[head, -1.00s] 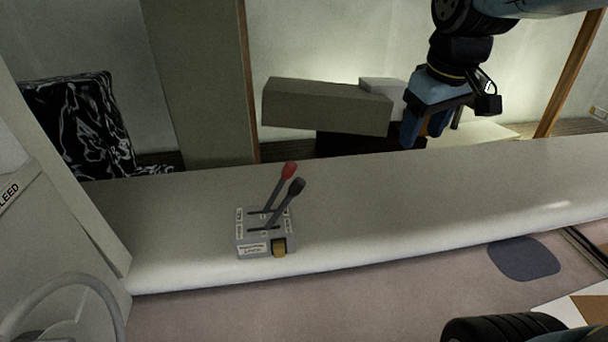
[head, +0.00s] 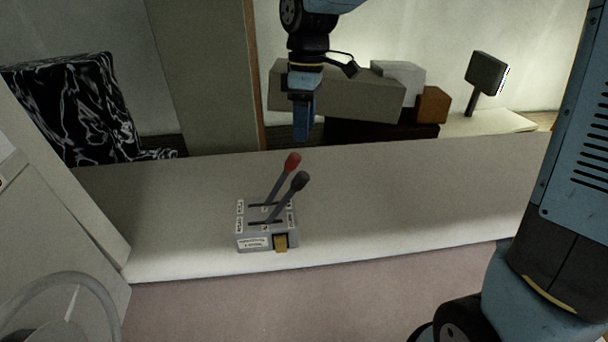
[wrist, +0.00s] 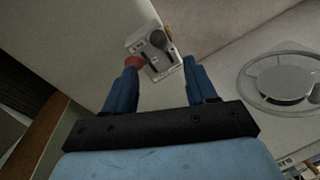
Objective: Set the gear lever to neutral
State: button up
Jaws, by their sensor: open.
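A grey control box (head: 262,236) sits on the pale ledge and carries two levers. One lever has a red knob (head: 292,162), the other a black knob (head: 299,181); both lean up and to the right in the head view. Which one is the gear lever I cannot tell, as the labels are too small to read. My gripper (head: 302,132) points down above and behind the levers, apart from them. In the wrist view my gripper (wrist: 163,88) is open and empty, with the red knob (wrist: 134,62) and black knob (wrist: 158,39) beyond the fingertips.
The pale ledge (head: 420,190) is clear to the right of the box. A steering wheel (head: 70,295) stands at lower left, also in the wrist view (wrist: 281,82). Several boxes, including a long grey one (head: 345,92), and a patterned dark seat (head: 75,105) are behind the ledge.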

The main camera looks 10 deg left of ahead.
aim_at(304, 177)
jog(key=f, duration=0.4)
jog(key=s+f, duration=0.1)
jog(key=f, duration=0.4)
jog(key=s+f, duration=0.1)
jog(key=f, duration=0.3)
jog(key=shift+s+f, duration=0.1)
jog(key=shift+f, duration=0.1)
grip_shut()
jog(key=shift+a, duration=0.1)
jog(key=shift+r, duration=0.1)
